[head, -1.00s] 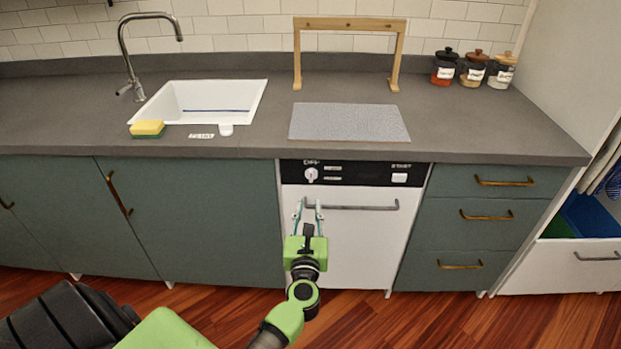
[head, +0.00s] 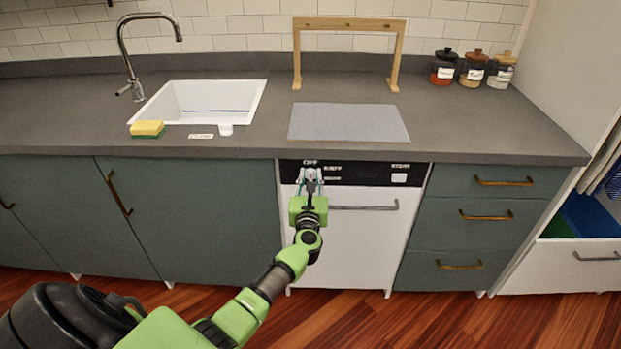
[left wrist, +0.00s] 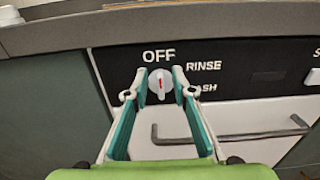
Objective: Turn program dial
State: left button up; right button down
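The program dial (left wrist: 161,85) is a small white knob with a red mark on the dishwasher's black control panel (head: 361,173). In the left wrist view it sits below the word OFF, with RINSE and WASH to its right. The red mark is near upright, roughly toward OFF. My left gripper (head: 311,176) is in front of the dial and mostly hides it in the head view. In the left wrist view the teal fingers of the gripper (left wrist: 160,78) are apart, one on each side of the dial, with narrow gaps. Contact cannot be told. My right gripper is not in view.
The white dishwasher door has a grey bar handle (head: 365,208) just below and right of my gripper. The grey countertop (head: 250,142) overhangs above the panel. A white START button (head: 399,178) is at the panel's right. Brass-handled drawers (head: 485,215) stand to the right.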

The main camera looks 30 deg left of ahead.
pick_arm(q)
grip_shut()
jog(key=shift+m, duration=0.3)
jog(key=shift+d+m, duration=0.15)
jog(key=shift+m, duration=0.65)
jog(key=m, duration=0.1)
jog(key=m+p, duration=0.1)
jog(key=m, duration=0.2)
jog(key=shift+w+d+f, duration=0.1)
jog(key=shift+w+d, duration=0.15)
jog(key=shift+d, duration=0.05)
jog(key=m, duration=0.4)
jog(key=f+m+p, duration=0.1)
jog(key=m, duration=0.3)
jog(key=m+p, duration=0.1)
jog(key=m, duration=0.3)
jog(key=shift+w+d+f, duration=0.2)
jog(key=shift+d+f, duration=0.1)
jog(key=shift+d, duration=0.05)
jog(key=m, duration=0.3)
jog(key=f+m, duration=0.1)
jog(key=m, duration=0.1)
jog(key=shift+a+m+p, duration=0.1)
jog(key=shift+m+p, duration=0.3)
jog(key=shift+s, duration=0.1)
